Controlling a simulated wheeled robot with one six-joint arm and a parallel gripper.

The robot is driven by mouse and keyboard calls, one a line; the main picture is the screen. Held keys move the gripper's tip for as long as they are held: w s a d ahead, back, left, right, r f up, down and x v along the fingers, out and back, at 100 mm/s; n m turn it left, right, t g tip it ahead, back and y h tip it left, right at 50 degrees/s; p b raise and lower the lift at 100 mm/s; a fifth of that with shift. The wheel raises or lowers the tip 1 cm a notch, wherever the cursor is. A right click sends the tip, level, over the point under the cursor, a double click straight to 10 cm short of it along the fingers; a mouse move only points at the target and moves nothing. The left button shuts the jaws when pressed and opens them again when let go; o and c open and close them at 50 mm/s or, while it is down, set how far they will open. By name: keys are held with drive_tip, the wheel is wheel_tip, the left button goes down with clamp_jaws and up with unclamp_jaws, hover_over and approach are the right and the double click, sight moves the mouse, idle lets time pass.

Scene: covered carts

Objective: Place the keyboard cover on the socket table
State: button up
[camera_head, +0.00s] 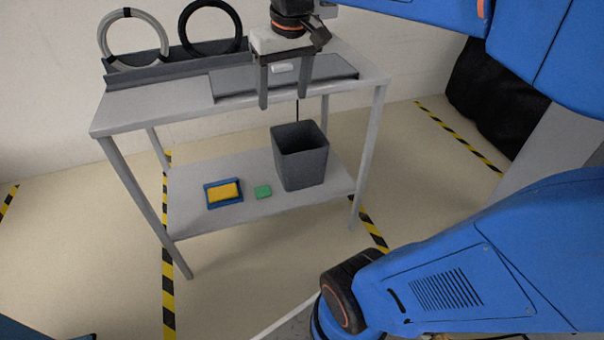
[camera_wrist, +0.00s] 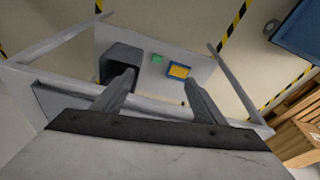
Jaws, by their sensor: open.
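A flat grey panel (camera_head: 335,70), which looks like the keyboard cover, lies on top of a light grey metal table (camera_head: 150,102). A small white piece shows between my fingers; I cannot tell if it belongs to the panel. My gripper (camera_head: 284,102) points down with its two fingers apart, in front of the panel in the picture. I cannot tell whether they touch it. In the wrist view my open fingers (camera_wrist: 159,76) have nothing visible held between them. No table is marked as the socket table.
A grey bin (camera_head: 301,165), a green block (camera_head: 263,192) and a blue tray (camera_head: 211,204) holding a yellow block (camera_head: 224,192) are on the lower shelf. A grey ring (camera_head: 105,50) and a black ring (camera_head: 184,35) stand at the back. A wooden crate (camera_wrist: 296,135) shows at right.

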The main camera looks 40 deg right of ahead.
drive_tip(key=s+a+f+n+t, duration=0.1)
drive_tip(key=s+a+f, duration=0.3)
drive_tip(key=s+f, duration=0.8)
drive_tip(key=shift+s+f+t, duration=0.25)
drive_tip(key=shift+f+t, duration=0.25)
drive_tip(key=shift+f, duration=0.35)
